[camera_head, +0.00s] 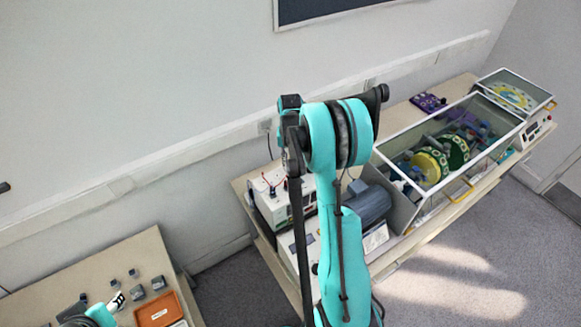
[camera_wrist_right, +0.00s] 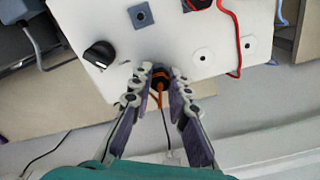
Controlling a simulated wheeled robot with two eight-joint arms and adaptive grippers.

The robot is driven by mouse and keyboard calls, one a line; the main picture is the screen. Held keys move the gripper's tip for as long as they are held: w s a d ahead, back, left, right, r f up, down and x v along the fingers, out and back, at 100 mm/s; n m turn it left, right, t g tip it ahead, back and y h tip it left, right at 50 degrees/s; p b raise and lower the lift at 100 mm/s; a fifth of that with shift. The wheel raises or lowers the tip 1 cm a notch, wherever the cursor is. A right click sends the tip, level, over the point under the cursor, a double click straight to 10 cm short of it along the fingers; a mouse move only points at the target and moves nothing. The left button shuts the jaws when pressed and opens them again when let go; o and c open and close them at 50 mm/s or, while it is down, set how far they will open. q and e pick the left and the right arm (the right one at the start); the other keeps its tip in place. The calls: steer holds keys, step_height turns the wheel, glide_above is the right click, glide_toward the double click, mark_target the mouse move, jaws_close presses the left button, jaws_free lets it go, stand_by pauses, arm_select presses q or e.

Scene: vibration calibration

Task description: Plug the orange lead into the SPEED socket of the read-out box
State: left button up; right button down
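In the right wrist view, my right gripper (camera_wrist_right: 161,74) has its two fingers closed in on the dark plug of the orange lead (camera_wrist_right: 158,92), at the edge of the white panel of the read-out box (camera_wrist_right: 118,28). Whether the plug sits in a socket cannot be told. Socket labels are not readable. In the head view, the read-out box (camera_head: 272,205) stands on the bench's left end, partly behind my right arm; the right gripper is hidden there. What seems to be my left gripper (camera_head: 117,301) shows at the bottom left, over the small table; its fingers are unclear.
The panel carries a black knob (camera_wrist_right: 100,54) and a red lead (camera_wrist_right: 236,30). On the bench are a grey motor (camera_head: 369,203) and a glazed case (camera_head: 405,140) with green and yellow discs. The small table (camera_head: 95,268) holds small grey blocks and an orange-brown tray (camera_head: 158,309).

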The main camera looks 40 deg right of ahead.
mark_target(291, 163)
steer(key=shift+r, duration=0.25)
stand_by(0.4)
steer(key=shift+r+p, duration=0.75)
steer(key=shift+r, duration=1.05)
steer(key=shift+s, duration=0.1)
steer(key=s, duration=0.2)
steer(key=s+r, duration=0.1)
steer(key=s, duration=0.3)
steer(key=shift+s+a+r, duration=0.15)
steer(key=shift+s+a, duration=0.05)
steer(key=shift+a, duration=0.2)
step_height(291, 163, down, 2)
steer(key=shift+f+b, duration=0.1)
steer(key=shift+b, duration=1.05)
steer(key=shift+f+b, duration=0.55)
steer(key=shift+f, duration=0.05)
